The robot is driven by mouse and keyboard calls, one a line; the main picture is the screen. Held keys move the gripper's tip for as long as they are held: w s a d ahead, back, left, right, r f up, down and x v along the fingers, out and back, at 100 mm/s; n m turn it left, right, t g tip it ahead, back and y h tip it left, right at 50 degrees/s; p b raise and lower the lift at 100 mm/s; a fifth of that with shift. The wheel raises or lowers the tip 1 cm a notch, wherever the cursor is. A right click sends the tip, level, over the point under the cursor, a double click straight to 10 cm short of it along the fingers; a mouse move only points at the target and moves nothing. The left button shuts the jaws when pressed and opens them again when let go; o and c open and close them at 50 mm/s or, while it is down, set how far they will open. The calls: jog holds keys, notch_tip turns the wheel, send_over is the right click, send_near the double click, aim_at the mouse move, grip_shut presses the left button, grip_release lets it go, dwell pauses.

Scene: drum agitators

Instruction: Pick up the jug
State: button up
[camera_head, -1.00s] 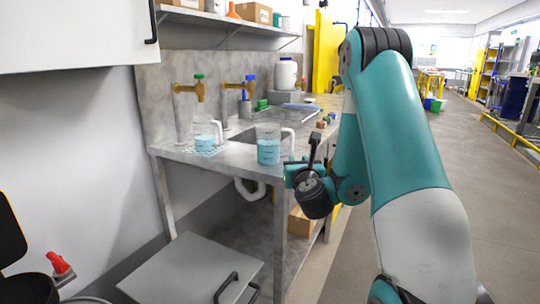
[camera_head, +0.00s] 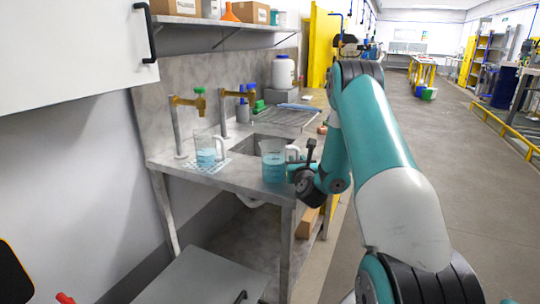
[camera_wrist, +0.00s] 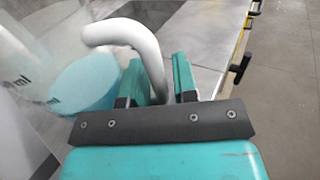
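A clear jug with blue liquid and a white handle (camera_head: 273,166) stands upright near the front right corner of the metal counter. In the wrist view the jug (camera_wrist: 85,88) fills the left side, and its white handle (camera_wrist: 128,33) curves down between my fingers. My gripper (camera_wrist: 161,75) is open around the handle, with a small gap at the right finger. In the head view my gripper (camera_head: 296,173) is right beside the jug, its fingertips partly hidden. A second, similar jug (camera_head: 206,152) stands on a light mat further left.
A sink (camera_head: 255,144) lies behind the jug, with a green tap (camera_head: 199,100) and a blue tap (camera_head: 246,94) at the back wall. A white container (camera_head: 283,72) stands further back. A wall cabinet (camera_head: 65,45) hangs upper left, and a shelf (camera_head: 215,23) runs above the counter.

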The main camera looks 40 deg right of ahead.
jog(key=shift+w+d, duration=0.3)
jog(key=shift+d, duration=0.2)
jog(key=shift+w+a, duration=0.1)
jog(key=shift+a, duration=0.05)
grip_shut()
jog(key=shift+r, duration=0.2)
